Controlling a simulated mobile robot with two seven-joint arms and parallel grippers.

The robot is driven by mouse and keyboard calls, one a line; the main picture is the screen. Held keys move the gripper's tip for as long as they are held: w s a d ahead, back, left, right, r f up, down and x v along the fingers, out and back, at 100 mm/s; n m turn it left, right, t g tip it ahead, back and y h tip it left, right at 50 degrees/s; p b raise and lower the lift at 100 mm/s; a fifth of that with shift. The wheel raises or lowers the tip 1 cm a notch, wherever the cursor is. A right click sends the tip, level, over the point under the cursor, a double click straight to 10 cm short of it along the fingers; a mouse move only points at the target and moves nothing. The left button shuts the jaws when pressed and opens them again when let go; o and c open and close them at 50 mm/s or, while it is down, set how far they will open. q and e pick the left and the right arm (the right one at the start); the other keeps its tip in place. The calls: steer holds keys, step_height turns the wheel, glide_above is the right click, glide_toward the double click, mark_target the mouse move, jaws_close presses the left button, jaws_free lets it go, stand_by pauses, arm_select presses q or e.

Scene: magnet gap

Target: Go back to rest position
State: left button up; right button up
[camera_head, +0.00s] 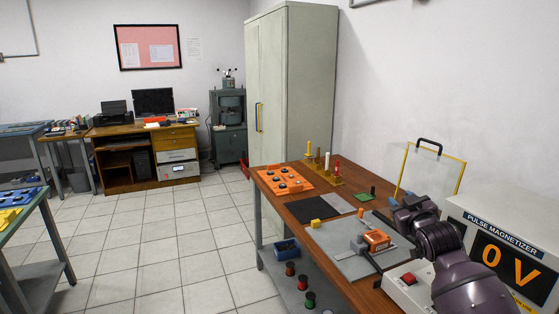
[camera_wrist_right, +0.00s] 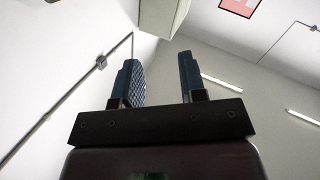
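My right arm comes in from the lower right in the head view, and its dark end (camera_head: 410,214) is over the right side of the wooden bench (camera_head: 345,277). In the right wrist view the two blue fingers of my right gripper (camera_wrist_right: 161,80) stand apart with nothing between them. They point up past the wall towards the ceiling. My left arm and gripper are not in view.
The pulse magnetizer (camera_head: 505,262), reading 0 V, stands close right of my arm. A yellow-framed clear panel (camera_head: 432,170) stands behind it. An orange block (camera_head: 376,237) sits on a grey plate (camera_head: 350,266). An orange tray (camera_head: 285,180) lies farther back. The tiled floor (camera_head: 160,245) is clear.

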steer(key=s+a+f+m+g, duration=0.1)
steer(key=s+f+g, duration=0.1)
steer(key=s+f, duration=0.9)
steer(key=s+a+f+m+g, duration=0.1)
steer(key=s+f+g, duration=0.1)
steer(key=s+f, duration=1)
steer(key=s+a+f+m+g, duration=0.1)
steer(key=s+f+g, duration=0.1)
steer(key=s+f, duration=0.9)
steer(key=s, duration=0.9)
steer(key=shift+s+a+f+g+h, duration=0.3)
steer(key=shift+a+g+h, duration=0.1)
